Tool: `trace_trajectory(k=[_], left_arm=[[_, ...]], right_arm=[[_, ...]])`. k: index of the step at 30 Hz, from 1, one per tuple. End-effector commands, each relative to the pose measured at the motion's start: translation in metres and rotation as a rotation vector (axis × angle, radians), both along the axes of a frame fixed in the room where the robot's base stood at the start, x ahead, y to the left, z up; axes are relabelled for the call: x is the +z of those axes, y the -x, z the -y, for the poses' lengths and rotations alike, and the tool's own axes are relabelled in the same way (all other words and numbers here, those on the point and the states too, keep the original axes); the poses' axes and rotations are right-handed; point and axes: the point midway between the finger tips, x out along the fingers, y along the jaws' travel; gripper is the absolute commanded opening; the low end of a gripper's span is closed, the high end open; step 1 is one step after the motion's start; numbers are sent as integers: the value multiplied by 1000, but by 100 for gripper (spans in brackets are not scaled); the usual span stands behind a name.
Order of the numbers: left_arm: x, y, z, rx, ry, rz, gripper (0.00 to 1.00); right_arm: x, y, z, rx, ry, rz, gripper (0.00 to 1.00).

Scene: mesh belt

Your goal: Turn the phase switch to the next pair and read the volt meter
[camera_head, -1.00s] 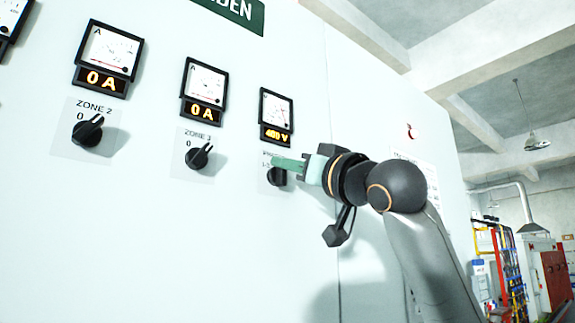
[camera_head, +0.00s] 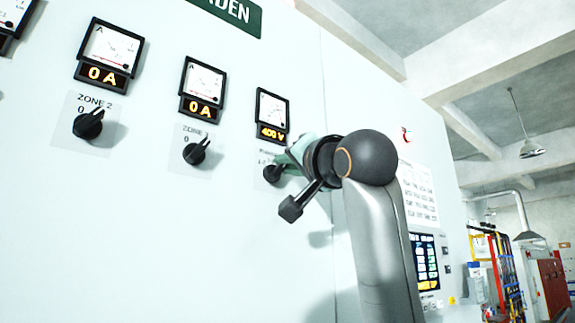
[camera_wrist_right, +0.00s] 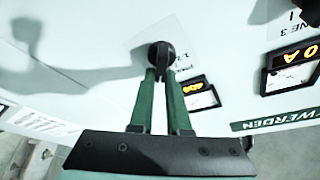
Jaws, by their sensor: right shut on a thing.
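The phase switch is a black round knob (camera_head: 272,174) on the pale cabinet front, below the volt meter (camera_head: 271,110). The volt meter has a white dial in a black frame, and its orange display reads 400 V. My right gripper (camera_head: 284,163) is at the knob, its green fingers partly hidden behind my wrist. In the right wrist view, the two green fingertips (camera_wrist_right: 159,76) are shut on the black knob (camera_wrist_right: 161,53). The switch's position marks are too small or covered to read fully. My left gripper is not in view.
Left of it are the ZONE 3 knob (camera_head: 195,151) and ZONE 2 knob (camera_head: 89,124), under meters reading 0 A. A red button (camera_head: 405,136), a printed notice (camera_head: 418,190) and a lit screen (camera_head: 425,262) are on the cabinet to the right.

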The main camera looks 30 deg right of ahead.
Motion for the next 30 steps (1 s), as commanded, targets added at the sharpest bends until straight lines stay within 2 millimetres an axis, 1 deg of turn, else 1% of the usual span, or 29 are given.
trace_trajectory(k=[1,10,25,26,30], left_arm=[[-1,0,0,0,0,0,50],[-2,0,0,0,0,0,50],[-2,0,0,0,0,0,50],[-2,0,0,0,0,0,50],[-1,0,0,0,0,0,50]], right_arm=[[-6,-5,-5,11,-25,-21,0],[-7,-5,-4,10,-130,-31,0],[-7,-5,-2,8,-152,-33,0],[-7,-5,-2,8,-152,-33,16],[-7,-5,-2,7,-150,-32,32]])
